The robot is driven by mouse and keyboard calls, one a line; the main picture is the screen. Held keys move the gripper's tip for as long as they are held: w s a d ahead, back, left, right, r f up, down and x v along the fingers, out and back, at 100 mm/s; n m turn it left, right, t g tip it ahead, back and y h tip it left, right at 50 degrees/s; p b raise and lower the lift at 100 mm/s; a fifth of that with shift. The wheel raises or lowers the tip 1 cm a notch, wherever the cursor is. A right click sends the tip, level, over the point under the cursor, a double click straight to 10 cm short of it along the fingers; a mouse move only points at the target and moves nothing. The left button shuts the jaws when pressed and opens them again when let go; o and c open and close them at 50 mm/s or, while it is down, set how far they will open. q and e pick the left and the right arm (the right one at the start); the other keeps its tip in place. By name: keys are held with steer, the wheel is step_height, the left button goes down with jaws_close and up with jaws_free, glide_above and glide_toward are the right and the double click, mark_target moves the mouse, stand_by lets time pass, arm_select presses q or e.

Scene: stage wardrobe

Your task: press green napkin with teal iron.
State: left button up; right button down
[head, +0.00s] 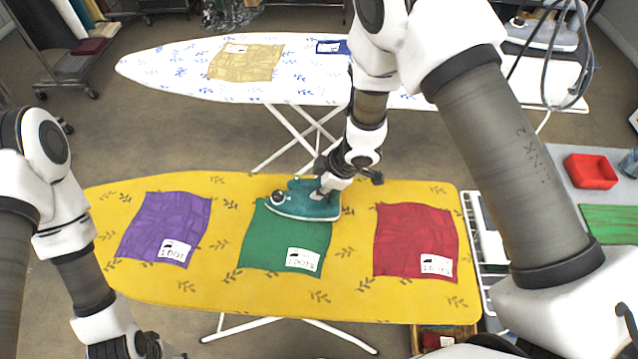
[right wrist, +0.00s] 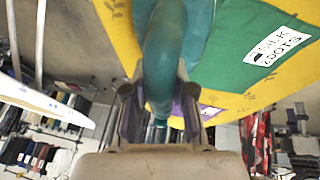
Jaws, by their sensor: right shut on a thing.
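The teal iron (head: 300,203) rests on the upper part of the green napkin (head: 285,240), which lies on the yellow ironing board (head: 345,280). My right gripper (head: 333,184) is shut on the iron's handle. In the right wrist view the handle (right wrist: 165,50) runs between the two fingers (right wrist: 160,108), with the green napkin (right wrist: 237,45) beyond it. The napkin has a white label at its lower right; its upper part is covered by the iron. My left gripper (head: 125,346) is at the bottom left, off the board; its fingers do not show clearly.
A purple napkin (head: 168,225) lies left of the green one, a red napkin (head: 415,240) right of it. Behind stands a white ironing board (head: 190,75) with a tan napkin (head: 245,62) and another iron (head: 543,32). A red tray (head: 590,171) sits on a side table.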

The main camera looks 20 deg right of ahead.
mark_target(318, 180)
steer(key=r, duration=0.2)
steer(key=r+p, duration=0.1)
steer(key=r, duration=0.1)
steer(key=shift+w+a+r+p, duration=0.1)
steer(key=shift+a+r+p, duration=0.1)
steer(key=shift+r+p, duration=0.4)
steer(key=shift+d+r+p, duration=0.1)
steer(key=shift+r+p, duration=0.65)
steer(key=shift+p, duration=0.05)
step_height(318, 180, up, 2)
steer(key=shift+r+p, duration=0.1)
steer(key=shift+p, duration=0.95)
steer(key=shift+r, duration=0.3)
